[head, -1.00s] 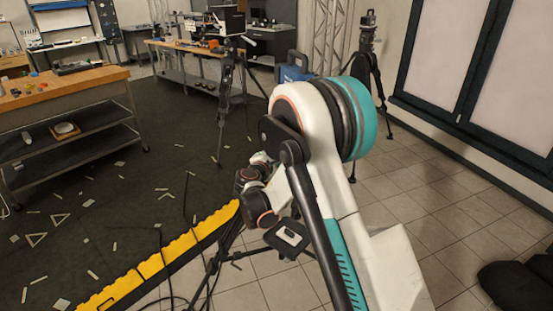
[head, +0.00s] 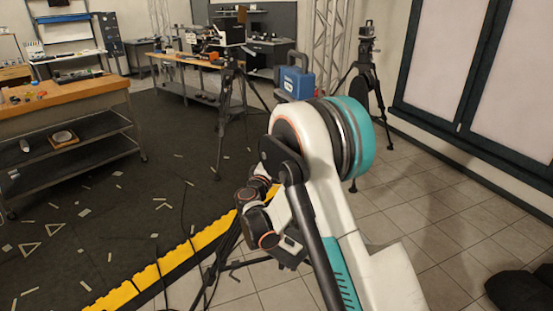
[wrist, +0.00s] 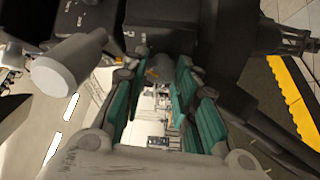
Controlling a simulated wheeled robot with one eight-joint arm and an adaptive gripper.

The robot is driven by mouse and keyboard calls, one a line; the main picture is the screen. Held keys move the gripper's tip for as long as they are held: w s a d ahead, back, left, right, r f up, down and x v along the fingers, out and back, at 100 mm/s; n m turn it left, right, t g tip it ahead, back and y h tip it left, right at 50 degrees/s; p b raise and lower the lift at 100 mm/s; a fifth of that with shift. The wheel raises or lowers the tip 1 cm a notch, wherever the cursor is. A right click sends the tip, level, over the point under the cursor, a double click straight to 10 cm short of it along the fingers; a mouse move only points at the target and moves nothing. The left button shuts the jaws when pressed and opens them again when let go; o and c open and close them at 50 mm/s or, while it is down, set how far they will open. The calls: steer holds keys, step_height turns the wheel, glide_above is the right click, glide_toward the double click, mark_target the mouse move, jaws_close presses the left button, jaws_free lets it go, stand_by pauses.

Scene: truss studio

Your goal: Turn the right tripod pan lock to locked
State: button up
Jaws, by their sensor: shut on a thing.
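In the wrist view my gripper (wrist: 160,88) has its two teal-padded fingers around a small dark knob with an orange-brown tint (wrist: 158,68), up against a black tripod head (wrist: 160,28). I take the knob for the pan lock; its marking and lock position cannot be read. A light grey cylindrical handle end (wrist: 62,72) sticks out left of the fingers. In the head view my arm hides the fingers and most of this near tripod; its black legs (head: 215,268) show below my wrist.
A yellow-edged dark mat (head: 150,275) lies left of the near tripod, with cables across it. Other tripods stand behind, one near the workbench (head: 222,110) and one by the window wall (head: 368,72). A blue case (head: 296,82) stands behind my arm. Tiled floor at right is mostly clear.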

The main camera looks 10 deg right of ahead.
steer(key=shift+f, duration=0.1)
stand_by(0.3)
steer(key=o, duration=1)
steer(key=shift+o, duration=0.2)
steer(key=v, duration=0.8)
